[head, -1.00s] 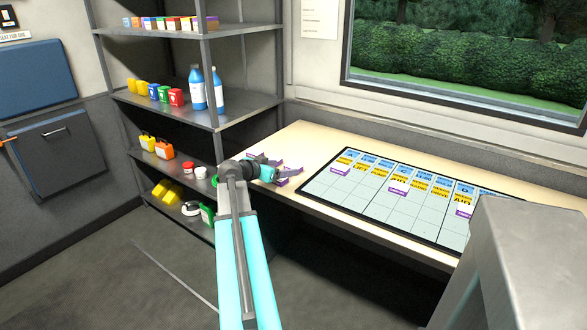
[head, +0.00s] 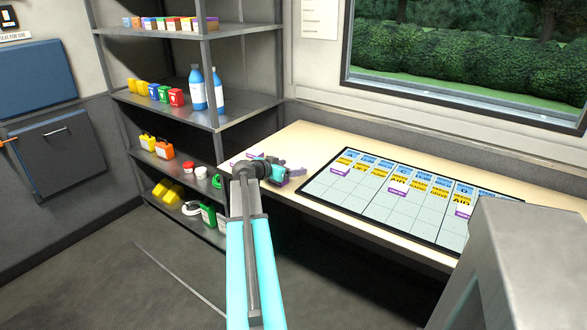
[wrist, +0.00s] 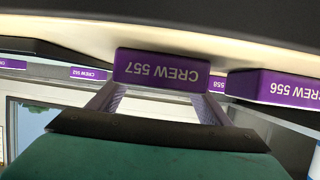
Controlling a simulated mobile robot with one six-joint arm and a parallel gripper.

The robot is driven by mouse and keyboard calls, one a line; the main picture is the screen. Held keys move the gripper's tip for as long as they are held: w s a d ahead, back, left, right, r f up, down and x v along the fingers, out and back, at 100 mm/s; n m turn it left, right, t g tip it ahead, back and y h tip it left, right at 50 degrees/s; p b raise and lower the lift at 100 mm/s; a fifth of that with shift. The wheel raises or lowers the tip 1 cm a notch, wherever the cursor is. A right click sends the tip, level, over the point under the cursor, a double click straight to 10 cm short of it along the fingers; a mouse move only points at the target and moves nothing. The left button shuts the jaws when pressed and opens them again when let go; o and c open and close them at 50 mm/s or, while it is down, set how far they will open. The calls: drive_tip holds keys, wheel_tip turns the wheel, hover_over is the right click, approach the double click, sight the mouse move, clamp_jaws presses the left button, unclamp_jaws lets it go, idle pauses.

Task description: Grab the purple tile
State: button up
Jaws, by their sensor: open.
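A purple tile marked CREW 557 (wrist: 162,70) shows upside down in the wrist view, at the table edge. My gripper (wrist: 158,98) is open, with its two fingers reaching toward the tile's left and right ends. Whether the fingers touch the tile cannot be told. A second purple tile, CREW 556 (wrist: 280,88), lies close to the right, and part of one ending in 558 (wrist: 217,84) shows behind. In the head view my gripper (head: 296,170) is at the table's left end, covering much of the loose tiles there.
The table (head: 310,137) carries a dark-framed grid board (head: 353,202) with blue, yellow and purple tiles. A metal shelf (head: 160,102) with bottles and small containers stands left of the table. A grey block (head: 530,262) fills the lower right.

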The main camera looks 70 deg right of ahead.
drive_tip(key=shift+d+f, duration=0.1)
drive_tip(key=shift+d, duration=0.05)
idle(0.4)
drive_tip(key=c, duration=1.1)
drive_tip(key=shift+c, duration=0.2)
drive_tip(key=shift+r, duration=1.65)
drive_tip(key=s+a, duration=0.3)
drive_tip(key=s+a+r+b, duration=0.1)
drive_tip(key=s+a, duration=0.2)
drive_tip(key=a, duration=0.1)
drive_tip(key=s+a, duration=0.3)
drive_tip(key=shift+s+a+r, duration=0.15)
drive_tip(key=shift+a+r, duration=0.05)
drive_tip(key=shift+r, duration=0.05)
drive_tip(key=shift+f+b, duration=0.15)
drive_tip(key=shift+b, duration=0.7)
drive_tip(key=shift+s+b, duration=0.1)
drive_tip(key=shift+b, duration=0.35)
drive_tip(key=s+a+b, duration=0.1)
drive_tip(key=b, duration=0.2)
drive_tip(key=shift+a, duration=0.15)
drive_tip(key=shift+r, duration=0.2)
